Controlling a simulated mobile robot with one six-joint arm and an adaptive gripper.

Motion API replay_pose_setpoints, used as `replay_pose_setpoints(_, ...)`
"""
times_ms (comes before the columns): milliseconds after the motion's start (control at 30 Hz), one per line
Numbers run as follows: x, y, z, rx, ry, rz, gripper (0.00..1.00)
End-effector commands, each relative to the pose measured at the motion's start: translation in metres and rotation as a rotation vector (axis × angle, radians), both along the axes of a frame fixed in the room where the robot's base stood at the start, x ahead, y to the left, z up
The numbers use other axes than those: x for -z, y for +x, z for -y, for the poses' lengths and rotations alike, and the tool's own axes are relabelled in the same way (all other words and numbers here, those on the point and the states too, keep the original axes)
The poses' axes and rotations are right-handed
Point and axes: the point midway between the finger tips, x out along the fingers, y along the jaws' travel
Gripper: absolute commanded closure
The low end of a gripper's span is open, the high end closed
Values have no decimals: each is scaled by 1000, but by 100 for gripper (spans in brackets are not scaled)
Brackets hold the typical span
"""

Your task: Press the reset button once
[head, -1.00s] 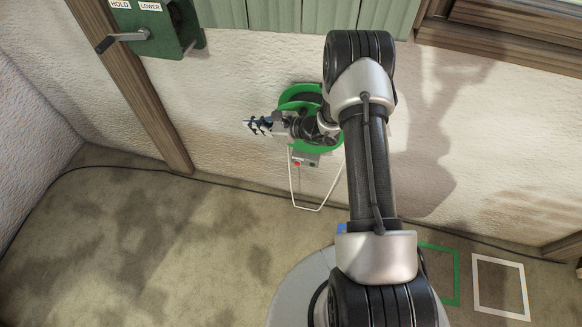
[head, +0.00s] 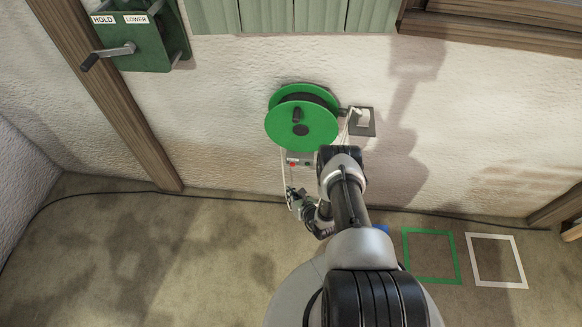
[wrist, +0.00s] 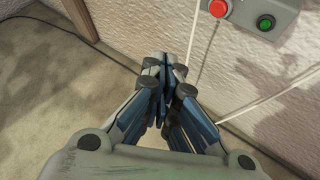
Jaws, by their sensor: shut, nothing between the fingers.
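A small grey button box (head: 303,156) is on the wall below the green reel. It carries a red button (head: 292,164), and the wrist view shows the red button (wrist: 218,8) at the top edge with a green button (wrist: 265,22) to its right. No label is readable, so I cannot tell which one is reset. My gripper (head: 291,192) is below the box in the head view, apart from both buttons. In the wrist view my gripper (wrist: 165,65) is shut and empty, its tips below and left of the red button.
The green reel (head: 300,120) juts from the wall above the box. A white cord (wrist: 270,97) hangs beside my gripper. A green crank box (head: 140,45) is at upper left. Green and white floor frames (head: 431,257) lie at right. The left floor is mostly clear.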

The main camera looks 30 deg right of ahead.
Motion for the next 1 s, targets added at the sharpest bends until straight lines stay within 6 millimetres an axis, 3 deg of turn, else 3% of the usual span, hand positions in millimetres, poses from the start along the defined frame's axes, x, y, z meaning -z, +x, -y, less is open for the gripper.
replay_pose_setpoints(433,0,7,4,-1,-1,2,100)
replay_pose_setpoints(1000,2,66,44,-2,-1,2,100)
